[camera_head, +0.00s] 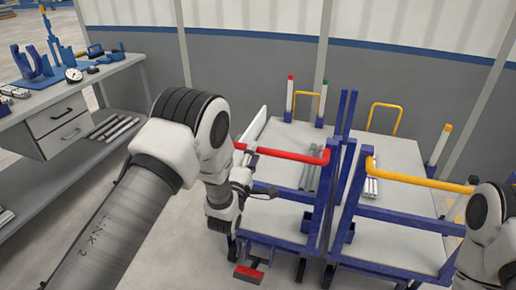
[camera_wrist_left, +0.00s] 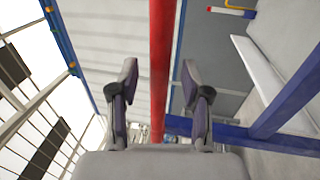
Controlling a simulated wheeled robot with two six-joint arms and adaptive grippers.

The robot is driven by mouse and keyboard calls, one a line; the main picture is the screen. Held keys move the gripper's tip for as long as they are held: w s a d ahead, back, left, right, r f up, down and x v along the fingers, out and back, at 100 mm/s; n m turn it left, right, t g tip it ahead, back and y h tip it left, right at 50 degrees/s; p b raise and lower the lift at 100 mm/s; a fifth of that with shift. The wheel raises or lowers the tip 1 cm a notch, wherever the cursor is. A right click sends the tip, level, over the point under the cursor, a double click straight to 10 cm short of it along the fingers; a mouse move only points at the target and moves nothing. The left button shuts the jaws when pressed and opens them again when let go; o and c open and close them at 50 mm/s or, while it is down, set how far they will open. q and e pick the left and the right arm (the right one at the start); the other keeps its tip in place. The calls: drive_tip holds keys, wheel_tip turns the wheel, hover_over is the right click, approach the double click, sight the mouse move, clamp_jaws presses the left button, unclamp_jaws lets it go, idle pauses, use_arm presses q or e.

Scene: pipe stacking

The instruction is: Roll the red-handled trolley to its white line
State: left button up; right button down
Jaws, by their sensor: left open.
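The red-handled trolley (camera_head: 262,216) has a blue frame and a grey deck, and stands in the middle of the head view. Its red handle (camera_head: 295,155) runs across the near side. My left gripper (camera_head: 250,170) is at the left end of this handle. In the left wrist view the red handle (camera_wrist_left: 162,30) passes between the two spread fingers of my left gripper (camera_wrist_left: 160,72), which are not closed on it. I cannot make out the white line.
A yellow-handled trolley (camera_head: 390,250) stands close on the right. Both carry grey pipes. A workbench (camera_head: 60,108) with tools and drawers is at the left. A grey and white wall (camera_head: 240,70) closes the back. A red pedal (camera_head: 249,274) sits low at the front.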

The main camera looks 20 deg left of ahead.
use_arm(q)
drive_tip(key=shift+w+d+r, duration=0.2)
drive_tip(key=shift+w+r, duration=0.05)
drive_tip(key=shift+w, duration=0.8)
drive_tip(key=shift+w+a, duration=0.1)
drive_tip(key=shift+a, duration=0.2)
clamp_jaws()
drive_tip(key=shift+f, duration=0.1)
